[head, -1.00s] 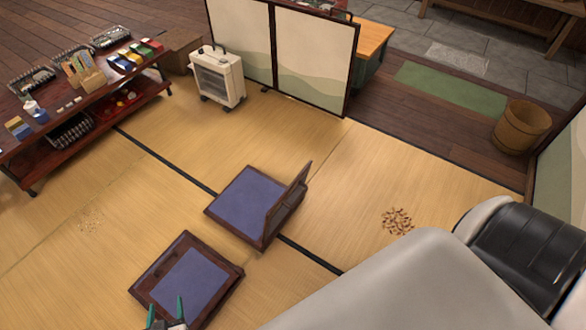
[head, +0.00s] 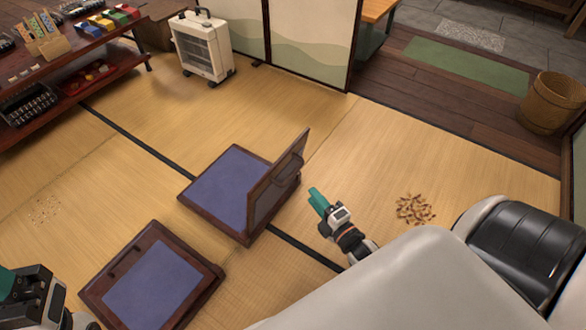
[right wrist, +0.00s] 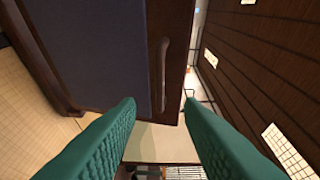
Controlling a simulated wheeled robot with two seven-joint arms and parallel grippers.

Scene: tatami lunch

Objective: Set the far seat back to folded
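The far seat (head: 216,190) lies on the tatami with a blue cushion. Its seat back (head: 275,187) stands up, slightly tilted, at the right side of the cushion. A handle slot shows in its outer face, and the handle (right wrist: 166,75) also shows in the right wrist view. My right gripper (head: 318,199) is just right of the seat back, apart from it. In the right wrist view its green fingers (right wrist: 160,125) are spread with nothing between them. My left gripper (head: 8,282) is at the lower left edge, partly cut off; its fingers are not clear.
The near seat (head: 152,283) lies flat at the lower left. A small scatter of brown bits (head: 414,209) lies on the tatami at right. A white heater (head: 203,47), a low shelf (head: 75,65) and a folding screen (head: 310,40) stand farther back. Open tatami surrounds the seats.

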